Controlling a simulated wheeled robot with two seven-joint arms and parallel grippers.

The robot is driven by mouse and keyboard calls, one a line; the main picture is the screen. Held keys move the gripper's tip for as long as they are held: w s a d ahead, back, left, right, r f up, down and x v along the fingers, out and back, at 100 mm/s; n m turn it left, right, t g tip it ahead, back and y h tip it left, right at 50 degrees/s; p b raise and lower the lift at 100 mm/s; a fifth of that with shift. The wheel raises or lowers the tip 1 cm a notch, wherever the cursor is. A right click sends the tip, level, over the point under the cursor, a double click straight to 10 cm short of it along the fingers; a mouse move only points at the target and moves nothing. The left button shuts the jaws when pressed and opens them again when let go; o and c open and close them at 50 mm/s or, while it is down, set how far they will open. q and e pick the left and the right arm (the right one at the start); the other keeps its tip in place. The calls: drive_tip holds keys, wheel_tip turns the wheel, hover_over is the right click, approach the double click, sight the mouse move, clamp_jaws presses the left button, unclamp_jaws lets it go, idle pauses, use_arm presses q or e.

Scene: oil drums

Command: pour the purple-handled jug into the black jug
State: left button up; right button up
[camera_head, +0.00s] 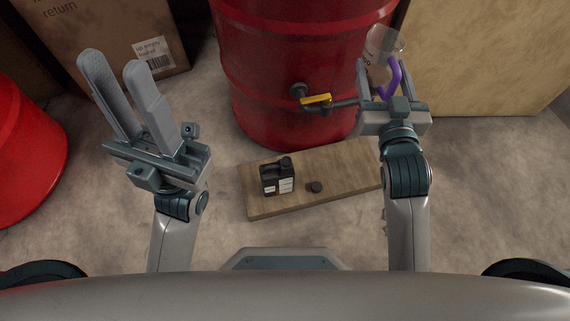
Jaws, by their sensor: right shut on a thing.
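The purple-handled jug (384,42) is a clear vessel in the head view at the upper right, held up beside the red drum. My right gripper (377,72) is shut on its purple handle (391,80). I cannot tell whether there is liquid in it. The black jug (270,184) with white labels stands on a wooden board in the middle, below and left of the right gripper. A small dark round cap (315,187) lies on the board beside it. My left gripper (115,72) is open and empty, up at the left, apart from both jugs.
The wooden board (340,165) lies on the concrete floor in front of a red drum (290,65) with a yellow-handled tap (316,100). Another red drum (25,155) stands at the left. Cardboard boxes stand at the back left (115,35) and back right (480,60).

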drive_tip(key=shift+w+d+r+p, duration=0.35)
drive_tip(key=shift+w+r, duration=0.15)
drive_tip(key=shift+r, duration=0.1)
drive_tip(key=shift+a+f, duration=0.1)
drive_tip(key=shift+f, duration=0.05)
